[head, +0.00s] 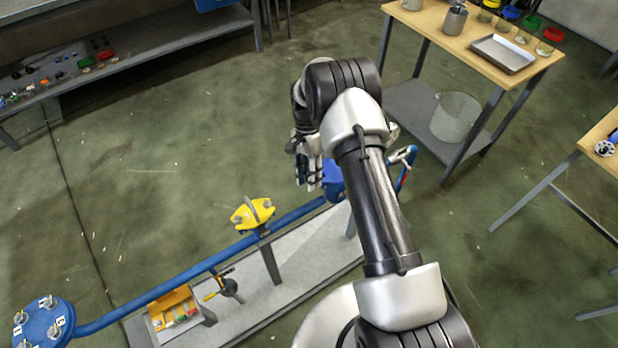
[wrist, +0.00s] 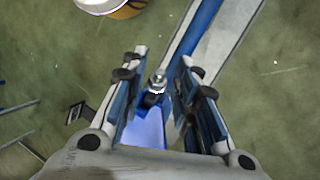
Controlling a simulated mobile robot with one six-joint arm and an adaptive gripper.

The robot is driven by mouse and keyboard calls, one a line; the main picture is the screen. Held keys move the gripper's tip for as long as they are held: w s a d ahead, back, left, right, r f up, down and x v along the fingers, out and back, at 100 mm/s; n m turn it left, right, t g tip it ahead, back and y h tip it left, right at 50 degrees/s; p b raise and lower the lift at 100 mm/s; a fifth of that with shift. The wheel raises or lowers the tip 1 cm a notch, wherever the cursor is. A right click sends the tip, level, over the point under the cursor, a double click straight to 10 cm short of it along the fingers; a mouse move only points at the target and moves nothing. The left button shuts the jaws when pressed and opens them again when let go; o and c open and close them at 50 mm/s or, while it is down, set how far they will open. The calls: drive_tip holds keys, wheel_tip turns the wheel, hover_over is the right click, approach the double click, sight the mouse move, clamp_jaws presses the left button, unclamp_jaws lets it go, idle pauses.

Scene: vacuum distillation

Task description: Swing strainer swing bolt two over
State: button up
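My gripper (head: 308,172) is at the right end of the blue pipe, by a blue body (head: 333,182) partly hidden behind my arm. In the wrist view my gripper (wrist: 164,60) is open, with a finger on each side and a gap between them. A small metal bolt with a nut (wrist: 157,83) shows in that gap, apart from both fingers in the picture; its depth is unclear. A blue surface (wrist: 145,130) lies below it. A round blue cover (head: 42,325) with several metal bolts and white number labels is at the lower left. I cannot tell which blue part is the strainer.
A yellow valve (head: 253,213) sits on the blue pipe (head: 180,282) above a grey base (head: 290,275). A yellow tray (head: 173,310) is below the pipe. A wooden table (head: 425,18) stands at upper right, a shelf (head: 130,50) at upper left. The floor between is clear.

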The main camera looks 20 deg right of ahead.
drive_tip(key=v, duration=1.1)
drive_tip(key=shift+r, duration=0.25)
drive_tip(key=shift+d, duration=0.1)
drive_tip(key=shift+c, duration=0.3)
